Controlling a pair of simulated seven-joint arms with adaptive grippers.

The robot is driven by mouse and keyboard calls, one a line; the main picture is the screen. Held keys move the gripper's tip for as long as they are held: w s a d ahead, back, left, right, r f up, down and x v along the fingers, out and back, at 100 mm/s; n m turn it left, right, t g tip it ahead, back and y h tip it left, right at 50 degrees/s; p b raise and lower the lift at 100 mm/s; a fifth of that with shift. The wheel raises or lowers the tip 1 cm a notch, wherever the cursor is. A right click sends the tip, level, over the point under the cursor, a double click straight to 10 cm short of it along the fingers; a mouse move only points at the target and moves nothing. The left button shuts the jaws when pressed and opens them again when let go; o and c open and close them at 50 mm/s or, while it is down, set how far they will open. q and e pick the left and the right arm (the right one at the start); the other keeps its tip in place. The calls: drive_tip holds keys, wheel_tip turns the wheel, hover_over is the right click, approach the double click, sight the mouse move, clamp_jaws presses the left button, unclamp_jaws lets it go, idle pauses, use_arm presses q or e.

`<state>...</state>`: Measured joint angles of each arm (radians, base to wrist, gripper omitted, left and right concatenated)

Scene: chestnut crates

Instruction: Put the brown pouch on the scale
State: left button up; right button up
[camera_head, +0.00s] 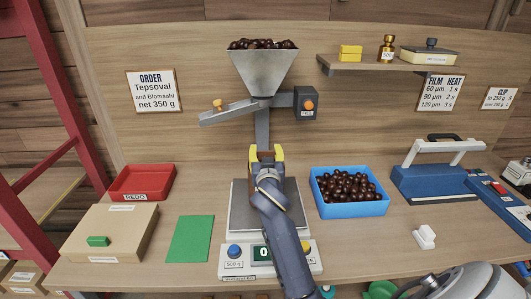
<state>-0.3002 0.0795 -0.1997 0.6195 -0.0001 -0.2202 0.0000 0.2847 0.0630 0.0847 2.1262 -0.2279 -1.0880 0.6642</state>
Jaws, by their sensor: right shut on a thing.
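My right gripper (265,156) has yellow fingertips and is shut on a small brown thing, which I take to be the brown pouch (265,154). Only a little of it shows between the fingers; the wrist hides the rest. The gripper is below the hopper's chute, at the back edge of the scale in the picture. The scale (240,220) has a grey square plate and a white front with a display that shows 0. My arm crosses over the plate and hides its middle. I cannot tell whether the pouch touches the plate. My left gripper is not in view.
A metal hopper (262,72) of chestnuts hangs above the scale. A blue crate (350,210) of chestnuts stands right, with a blue sealer (430,184) beyond. Left are a red tray (142,196), a green sheet (191,238) and a tan box (112,235).

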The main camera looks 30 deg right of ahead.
drive_tip(key=shift+f, duration=0.1)
drive_tip(key=o, duration=0.9)
drive_tip(key=shift+c, duration=0.2)
drive_tip(key=shift+r, duration=0.2)
drive_tip(key=shift+s+a+f, duration=0.1)
drive_tip(key=shift+s+a, duration=0.1)
drive_tip(key=shift+s, duration=0.1)
drive_tip(key=v, duration=1.1)
drive_tip(key=shift+s, duration=0.1)
